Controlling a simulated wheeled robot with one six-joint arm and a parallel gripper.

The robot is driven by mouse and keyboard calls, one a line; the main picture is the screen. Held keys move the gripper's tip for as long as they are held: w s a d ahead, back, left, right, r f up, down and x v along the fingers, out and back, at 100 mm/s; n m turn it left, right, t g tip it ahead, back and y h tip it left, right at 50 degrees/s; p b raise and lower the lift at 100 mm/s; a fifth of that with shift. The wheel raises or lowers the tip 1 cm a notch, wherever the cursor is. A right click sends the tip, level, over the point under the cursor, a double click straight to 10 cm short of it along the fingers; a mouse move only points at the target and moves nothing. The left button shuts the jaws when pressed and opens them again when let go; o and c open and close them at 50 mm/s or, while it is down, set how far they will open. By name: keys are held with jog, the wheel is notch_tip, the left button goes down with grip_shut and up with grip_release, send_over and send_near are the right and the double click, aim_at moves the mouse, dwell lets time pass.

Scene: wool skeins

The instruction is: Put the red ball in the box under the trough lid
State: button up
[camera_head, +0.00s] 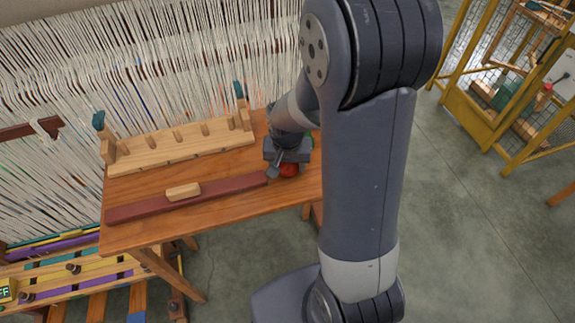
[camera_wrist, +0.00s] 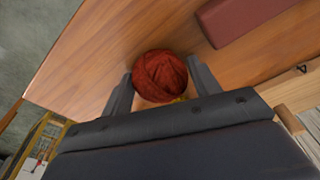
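The red ball (camera_head: 289,170), a wound wool ball, is on the wooden table near its right end. In the wrist view the red ball (camera_wrist: 160,74) is between the two fingertips of my gripper (camera_wrist: 160,82), close to both. My gripper (camera_head: 283,166) is low over the table and its fingers are spread about as wide as the ball; I see no clear grip. A long dark-red board (camera_head: 228,188) with a pale wooden block (camera_head: 183,191) on top, possibly the trough lid, lies left of the ball. It also shows in the wrist view (camera_wrist: 235,18). I see no open box.
A pale wooden pegged rack (camera_head: 180,146) with green-topped end posts stands along the table's back. White hanging yarn (camera_head: 60,90) fills the area behind. A small yellow bit (camera_wrist: 180,99) shows behind the ball. Bare table (camera_head: 150,232) lies in front of the board.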

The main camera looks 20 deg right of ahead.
jog(key=c, duration=0.7)
jog(key=shift+r, duration=0.1)
